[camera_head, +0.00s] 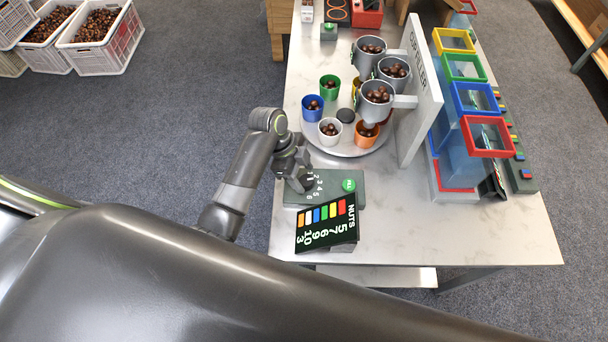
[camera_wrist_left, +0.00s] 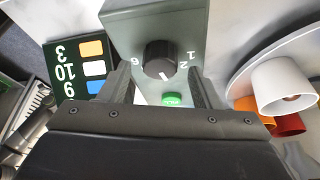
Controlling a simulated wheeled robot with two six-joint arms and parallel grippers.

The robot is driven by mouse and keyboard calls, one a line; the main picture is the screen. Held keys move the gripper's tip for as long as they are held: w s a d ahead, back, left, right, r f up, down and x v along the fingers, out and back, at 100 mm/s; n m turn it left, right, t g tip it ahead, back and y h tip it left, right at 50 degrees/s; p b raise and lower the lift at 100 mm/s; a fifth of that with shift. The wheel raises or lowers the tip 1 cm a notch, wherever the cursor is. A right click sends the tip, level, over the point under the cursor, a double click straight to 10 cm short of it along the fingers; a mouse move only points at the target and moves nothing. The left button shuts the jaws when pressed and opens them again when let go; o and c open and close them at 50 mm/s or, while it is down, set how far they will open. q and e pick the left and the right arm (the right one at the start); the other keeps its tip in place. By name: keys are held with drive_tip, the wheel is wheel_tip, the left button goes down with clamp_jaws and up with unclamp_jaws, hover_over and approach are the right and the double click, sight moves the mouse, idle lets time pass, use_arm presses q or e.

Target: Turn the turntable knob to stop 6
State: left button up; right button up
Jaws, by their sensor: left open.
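The dark round knob (camera_wrist_left: 159,58) sits on a grey-green control box (camera_head: 352,193), with stop numbers printed around it. In the left wrist view, its white pointer mark is on the side toward the green button (camera_wrist_left: 172,99); the numbers 6, 1 and 2 show, and I cannot tell which stop the pointer marks. My left gripper (camera_head: 298,184) is over the box in the head view and hides most of the knob. In the left wrist view, its open fingers (camera_wrist_left: 163,84) are apart on either side of the knob, with no clear contact. The round turntable (camera_head: 330,146) carries several coloured cups.
A black NUTS sign (camera_head: 328,227) stands close in front of the box. Grey cups of chestnuts (camera_head: 377,92) hang above the turntable beside a pale upright panel (camera_head: 419,95). Coloured-rim bins (camera_head: 487,136) stand at the right. The table's front right (camera_head: 500,232) is clear.

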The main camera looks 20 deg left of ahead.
use_arm(q)
drive_tip(key=shift+x, duration=0.75)
drive_tip(key=shift+c, duration=0.4)
drive_tip(key=c, duration=0.9)
